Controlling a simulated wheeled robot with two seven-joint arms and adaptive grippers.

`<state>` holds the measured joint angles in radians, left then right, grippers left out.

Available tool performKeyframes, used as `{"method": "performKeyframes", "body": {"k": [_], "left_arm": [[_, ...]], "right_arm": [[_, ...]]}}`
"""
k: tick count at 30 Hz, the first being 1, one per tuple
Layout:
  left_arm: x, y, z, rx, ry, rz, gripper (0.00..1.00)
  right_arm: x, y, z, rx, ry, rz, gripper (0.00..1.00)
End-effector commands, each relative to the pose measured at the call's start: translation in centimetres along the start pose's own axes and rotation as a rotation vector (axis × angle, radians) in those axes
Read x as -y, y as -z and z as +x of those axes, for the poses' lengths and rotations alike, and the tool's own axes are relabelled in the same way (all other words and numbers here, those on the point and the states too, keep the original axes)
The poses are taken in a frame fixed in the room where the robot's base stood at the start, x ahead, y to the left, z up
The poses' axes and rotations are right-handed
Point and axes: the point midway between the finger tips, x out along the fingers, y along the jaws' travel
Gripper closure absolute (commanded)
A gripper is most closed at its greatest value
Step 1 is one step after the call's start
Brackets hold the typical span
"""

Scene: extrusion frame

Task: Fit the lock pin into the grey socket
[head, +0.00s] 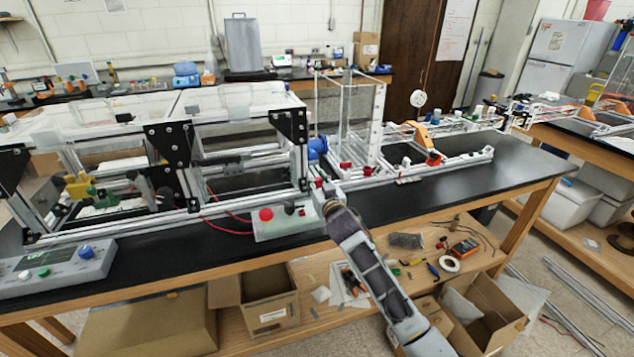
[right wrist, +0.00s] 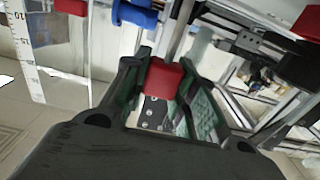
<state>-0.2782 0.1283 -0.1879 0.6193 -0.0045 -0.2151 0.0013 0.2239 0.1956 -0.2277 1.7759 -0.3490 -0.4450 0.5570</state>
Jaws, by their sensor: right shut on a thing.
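My right gripper (head: 321,188) reaches up from the bottom to the front rail of the extrusion frame (head: 215,208). In the right wrist view my right gripper (right wrist: 162,88) is shut on a red block-shaped piece, which looks like the lock pin (right wrist: 164,78). A bit of red also shows at the fingertips in the head view. The rest of the pin is hidden by the fingers. I cannot pick out the grey socket for certain, nor tell whether the pin touches it. My left gripper is not in view.
A control box with a red button (head: 266,214) lies just left of my right gripper. A blue cylindrical part (head: 317,146) sits close above it. A clear upright column (head: 345,115) stands behind.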

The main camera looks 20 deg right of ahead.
Motion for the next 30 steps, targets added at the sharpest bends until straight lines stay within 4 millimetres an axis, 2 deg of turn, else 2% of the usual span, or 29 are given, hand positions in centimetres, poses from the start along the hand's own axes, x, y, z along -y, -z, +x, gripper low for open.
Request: {"method": "performKeyframes", "body": {"k": [6,15,26,27,30], "left_arm": [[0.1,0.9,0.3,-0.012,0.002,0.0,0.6],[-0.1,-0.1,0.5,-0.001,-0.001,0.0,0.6],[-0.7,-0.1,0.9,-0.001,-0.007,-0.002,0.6],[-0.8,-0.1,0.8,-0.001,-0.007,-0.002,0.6],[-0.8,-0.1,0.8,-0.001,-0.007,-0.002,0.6]], "right_arm": [[0.0,-0.4,0.0,0.0,0.0,0.0,0.97],[0.0,-0.8,0.0,0.0,0.0,0.0,0.97],[0.0,-1.4,0.0,0.0,0.0,0.0,0.97],[0.0,-1.3,0.0,0.0,0.0,0.0,0.69],[0.0,-1.3,0.0,0.0,0.0,0.0,0.56]]}}
